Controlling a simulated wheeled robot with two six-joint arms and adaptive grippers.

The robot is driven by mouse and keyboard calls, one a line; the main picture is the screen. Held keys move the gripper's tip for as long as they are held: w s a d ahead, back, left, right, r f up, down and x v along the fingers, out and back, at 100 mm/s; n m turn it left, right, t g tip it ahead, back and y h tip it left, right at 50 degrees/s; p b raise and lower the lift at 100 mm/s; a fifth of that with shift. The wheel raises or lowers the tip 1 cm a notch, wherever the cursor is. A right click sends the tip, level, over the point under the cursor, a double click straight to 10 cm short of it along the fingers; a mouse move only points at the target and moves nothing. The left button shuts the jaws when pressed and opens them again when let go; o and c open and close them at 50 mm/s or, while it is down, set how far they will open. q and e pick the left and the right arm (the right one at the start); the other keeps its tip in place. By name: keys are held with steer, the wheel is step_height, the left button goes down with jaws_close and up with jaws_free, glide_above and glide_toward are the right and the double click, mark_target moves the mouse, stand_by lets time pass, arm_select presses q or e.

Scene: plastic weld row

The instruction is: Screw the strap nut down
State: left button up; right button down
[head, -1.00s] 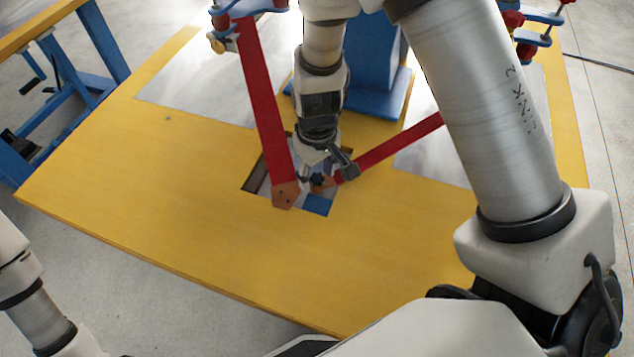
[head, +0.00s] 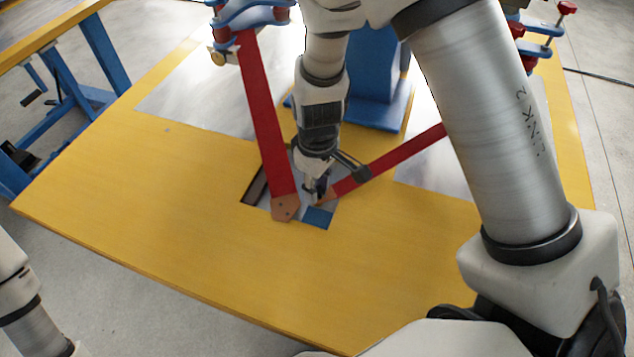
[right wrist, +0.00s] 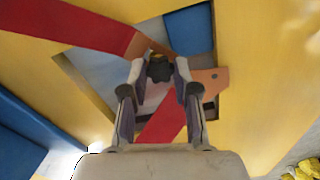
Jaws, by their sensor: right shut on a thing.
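The strap nut (right wrist: 159,71) is a small dark lobed knob in the right wrist view. My right gripper (right wrist: 160,76) is shut on it, one finger on each side. In the head view my right gripper (head: 318,192) points down into the cutout in the yellow table, and the nut is mostly hidden there. Two red straps, a left one (head: 263,120) and a right one (head: 390,160), run to the cutout. The left one ends in a copper-coloured tip with small holes (head: 285,208). My left gripper is out of view; only part of its arm shows at lower left.
The yellow table (head: 150,210) is bare around the cutout. A blue block (head: 318,217) shows in the cutout. A blue post (head: 373,80) stands behind it. Blue and red clamp-like fixtures (head: 250,15) hold the strap's upper end. Grey metal sheets (head: 205,100) lie on both sides.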

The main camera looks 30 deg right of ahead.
steer(key=m+p, duration=0.4)
steer(key=m, duration=0.1)
steer(key=m+p, duration=0.2)
steer(key=m, duration=0.1)
steer(key=shift+r, duration=0.3)
steer(key=m+p, duration=0.4)
steer(key=m, duration=0.3)
steer(key=shift+s, duration=0.1)
steer(key=shift+f+m+p, duration=0.15)
steer(key=shift+m+p, duration=0.25)
steer(key=shift+m, duration=0.8)
steer(key=shift+f+m, duration=0.2)
steer(key=shift+m, duration=0.6)
steer(key=c, duration=0.9)
jaws_free()
